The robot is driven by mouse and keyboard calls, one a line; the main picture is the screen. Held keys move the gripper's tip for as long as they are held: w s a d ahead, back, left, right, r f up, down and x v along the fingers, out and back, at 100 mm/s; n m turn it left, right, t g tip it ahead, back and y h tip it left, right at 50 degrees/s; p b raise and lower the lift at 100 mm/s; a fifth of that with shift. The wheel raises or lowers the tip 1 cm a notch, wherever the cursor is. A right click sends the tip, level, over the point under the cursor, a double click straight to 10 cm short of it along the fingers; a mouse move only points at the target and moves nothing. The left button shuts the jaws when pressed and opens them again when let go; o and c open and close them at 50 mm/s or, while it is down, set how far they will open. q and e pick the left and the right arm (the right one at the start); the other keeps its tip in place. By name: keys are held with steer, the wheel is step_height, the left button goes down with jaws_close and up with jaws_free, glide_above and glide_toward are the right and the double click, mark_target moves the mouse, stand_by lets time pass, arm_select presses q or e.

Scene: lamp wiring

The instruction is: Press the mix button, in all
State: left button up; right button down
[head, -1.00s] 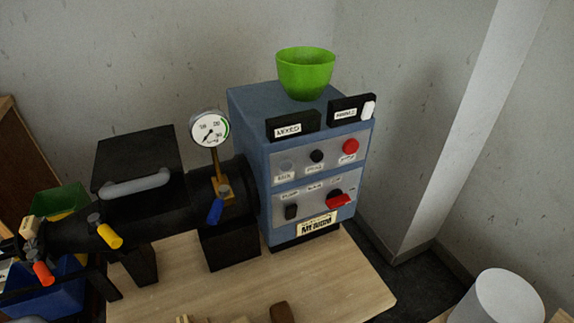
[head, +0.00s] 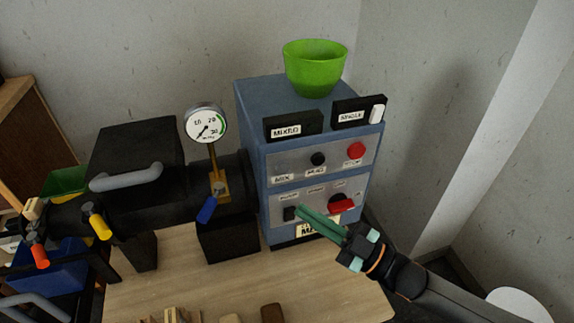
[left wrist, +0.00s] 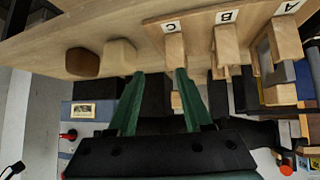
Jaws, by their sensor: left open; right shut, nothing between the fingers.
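The blue control box (head: 250,105) stands at the right end of the table. Its upper panel has a faint pale mix button (head: 283,165) above a MIX label, a black button (head: 318,159) and a red button (head: 356,150). My right gripper (head: 301,209) is shut and empty, its green fingers pointing up-left at the lower panel, below the mix button in the picture. Its tips appear close to the black switch (head: 289,214); I cannot tell whether they touch. My left gripper (left wrist: 160,72) is open and empty, seen only in the left wrist view, near a wooden rack (left wrist: 205,22).
A green bowl (head: 315,70) stands on the box behind the signs MIXED (head: 293,125) and SINGLE (head: 358,110). A red-handled switch (head: 341,206) is beside my right fingers. A black chamber with a gauge (head: 205,124) stands left. Small wooden blocks lie at the table's front.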

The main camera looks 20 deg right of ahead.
steer(key=shift+a, duration=0.1)
steer(key=b, duration=0.4)
glide_toward(281, 168)
steer(key=shift+w+a+r, duration=0.3)
steer(key=shift+w+a, duration=0.15)
steer(key=shift+a, duration=0.35)
steer(key=shift+w+a+r, duration=0.35)
steer(key=shift+w+a, duration=0.1)
steer(key=shift+a, duration=0.4)
steer(key=shift+w+a+r, duration=0.3)
steer(key=shift+w+a, duration=0.1)
steer(key=shift+a, duration=0.4)
steer(key=shift+w, duration=0.1)
steer(key=shift+w, duration=0.3)
steer(key=shift+w+b, duration=0.35)
steer(key=shift+w, duration=0.05)
stand_by(0.4)
steer(key=shift+w+r, duration=0.15)
steer(key=shift+w, duration=0.2)
stand_by(0.6)
steer(key=shift+d, duration=0.1)
